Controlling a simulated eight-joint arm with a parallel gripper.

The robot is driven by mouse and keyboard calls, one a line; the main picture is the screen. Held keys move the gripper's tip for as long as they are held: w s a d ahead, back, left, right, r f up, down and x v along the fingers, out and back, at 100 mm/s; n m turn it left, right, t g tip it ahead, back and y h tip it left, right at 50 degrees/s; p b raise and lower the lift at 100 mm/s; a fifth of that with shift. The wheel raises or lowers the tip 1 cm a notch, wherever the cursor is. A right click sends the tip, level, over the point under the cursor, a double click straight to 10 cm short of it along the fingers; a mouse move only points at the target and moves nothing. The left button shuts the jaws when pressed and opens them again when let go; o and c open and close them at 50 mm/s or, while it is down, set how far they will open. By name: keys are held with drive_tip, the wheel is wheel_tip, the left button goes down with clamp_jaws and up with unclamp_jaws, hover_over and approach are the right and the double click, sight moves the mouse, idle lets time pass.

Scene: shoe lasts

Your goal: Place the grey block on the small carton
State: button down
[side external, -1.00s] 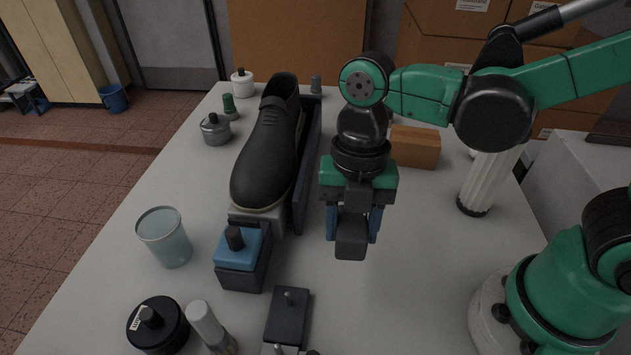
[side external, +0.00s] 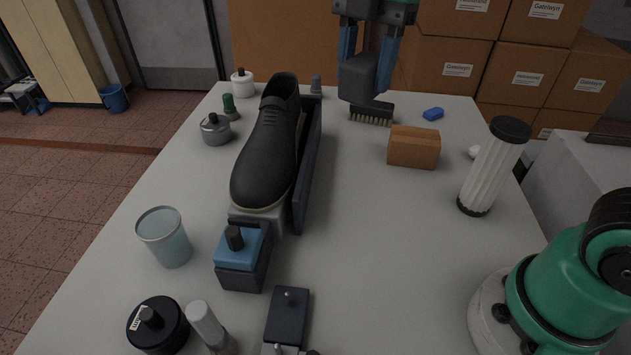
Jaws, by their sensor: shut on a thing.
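My gripper (side external: 368,72) is at the top of the view, its blue fingers shut on a dark grey block (side external: 362,80). The block is held in the air, slightly tilted, and appears above and behind the small carton in the picture. The small carton (side external: 413,147) is brown and sits on the table, right of the middle. Its top is bare. The block and the carton are apart.
A black shoe (side external: 268,150) on a last stands in a dark holder left of the middle. A brush (side external: 371,113) and a blue piece (side external: 433,114) lie behind the carton. A white ribbed cylinder (side external: 490,170) stands to its right.

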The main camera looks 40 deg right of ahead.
drive_tip(key=w+d+r+m, duration=0.2)
drive_tip(key=w+d+m, duration=0.3)
drive_tip(key=d, duration=0.4)
drive_tip(key=r+m+t, duration=0.1)
drive_tip(key=m+t, duration=0.1)
drive_tip(key=m, duration=0.5)
hover_over(413, 134)
drive_tip(key=f, duration=1.5)
drive_tip(key=shift+s+d+f, duration=0.15)
drive_tip(key=shift+s, duration=0.1)
drive_tip(key=shift+f, duration=2.15)
drive_tip(key=shift+f, duration=0.1)
drive_tip(key=shift+c, duration=1.7)
unclamp_jaws()
